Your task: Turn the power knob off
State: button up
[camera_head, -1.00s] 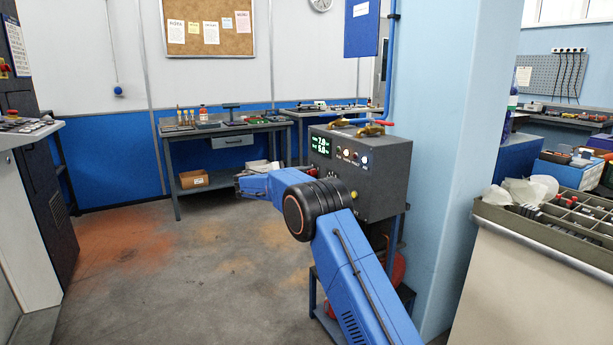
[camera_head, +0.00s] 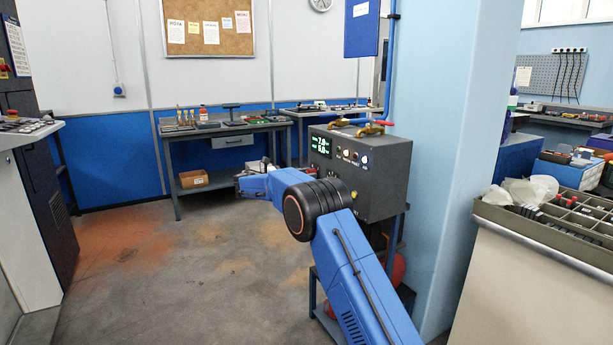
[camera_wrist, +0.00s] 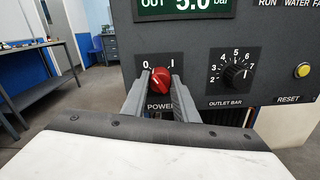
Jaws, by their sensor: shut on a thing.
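The red power knob (camera_wrist: 160,82) sits on the dark control panel, above the word POWER, with a 0 mark at its upper left and a 1 mark at its upper right. In the wrist view my gripper (camera_wrist: 160,88) has one finger on each side of the knob and is shut on it. The knob's ridge looks aslant; I cannot tell exactly which mark it points to. In the head view the dark control box (camera_head: 385,185) stands behind my blue arm, which hides the knob and the fingertips.
Right of the knob are a black outlet dial (camera_wrist: 236,74) and a yellow reset button (camera_wrist: 303,70). A lit green display (camera_wrist: 183,6) is above. A blue wall column (camera_head: 445,150) stands close right of the box. The floor on the left (camera_head: 150,260) is clear.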

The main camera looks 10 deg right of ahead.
jog(key=shift+f+n, duration=0.1)
jog(key=shift+n, duration=0.6)
jog(key=shift+a, duration=0.1)
jog(key=o, duration=1.1)
jog(key=shift+c, duration=0.2)
jog(key=v, duration=1.7)
jog(key=shift+a, duration=0.15)
jog(key=shift+s, duration=0.1)
